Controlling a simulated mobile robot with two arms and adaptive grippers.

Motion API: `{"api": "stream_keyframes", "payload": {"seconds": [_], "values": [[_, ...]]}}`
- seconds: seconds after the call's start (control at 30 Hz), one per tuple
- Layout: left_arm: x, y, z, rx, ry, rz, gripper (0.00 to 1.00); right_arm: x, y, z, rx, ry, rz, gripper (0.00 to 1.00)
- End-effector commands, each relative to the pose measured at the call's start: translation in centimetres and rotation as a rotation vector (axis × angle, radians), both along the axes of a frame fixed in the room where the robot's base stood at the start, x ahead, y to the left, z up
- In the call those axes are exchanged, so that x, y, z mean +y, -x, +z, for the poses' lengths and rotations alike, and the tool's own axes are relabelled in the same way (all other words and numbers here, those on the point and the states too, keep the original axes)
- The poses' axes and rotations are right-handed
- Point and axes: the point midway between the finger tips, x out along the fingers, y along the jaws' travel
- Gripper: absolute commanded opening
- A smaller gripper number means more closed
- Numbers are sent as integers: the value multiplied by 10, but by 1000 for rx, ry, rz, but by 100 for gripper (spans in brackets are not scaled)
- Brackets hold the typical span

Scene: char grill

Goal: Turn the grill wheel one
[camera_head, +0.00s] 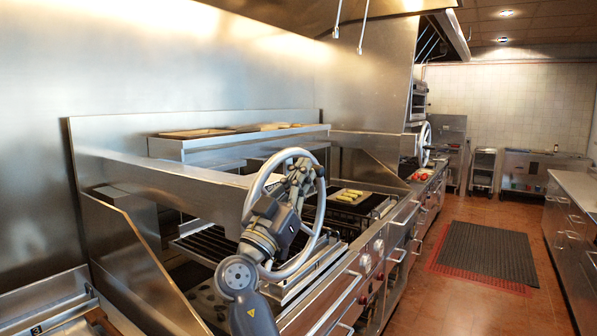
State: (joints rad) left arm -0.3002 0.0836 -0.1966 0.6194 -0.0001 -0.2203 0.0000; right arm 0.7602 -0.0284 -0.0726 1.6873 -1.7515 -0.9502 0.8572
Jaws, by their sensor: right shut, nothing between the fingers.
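The near grill wheel (252,190) is a large pale metal ring standing upright at the front of the char grill. My right arm comes up from the bottom of the picture. My right gripper (303,171) is at the upper right part of this wheel, overlapping its ring, and is shut with nothing held. I cannot tell whether the fingers touch the rim. The arm and gripper hide the wheel's middle. A second, similar wheel (423,145) stands farther back along the line. My left gripper is not in view.
Slatted grill grates (205,245) lie behind the near wheel. Food (349,194) lies on a farther grill top. A shelf with trays (195,133) is above. Front handles and knobs (365,263) line the edge. A dark floor mat (485,250) lies in the open aisle.

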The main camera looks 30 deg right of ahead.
Motion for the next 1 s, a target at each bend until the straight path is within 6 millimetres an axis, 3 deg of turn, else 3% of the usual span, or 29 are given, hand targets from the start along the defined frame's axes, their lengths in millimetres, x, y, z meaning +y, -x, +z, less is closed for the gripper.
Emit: {"api": "stream_keyframes", "payload": {"seconds": [0.23, 0.47, 1.0], "values": [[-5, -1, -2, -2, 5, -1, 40, -1, 0, -1, 2, -4, 0, 0], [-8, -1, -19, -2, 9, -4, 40, -14, -5, -1, 24, -63, 0, 0], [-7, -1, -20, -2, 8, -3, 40, -18, -5, 3, 29, -70, 0, 0]]}}
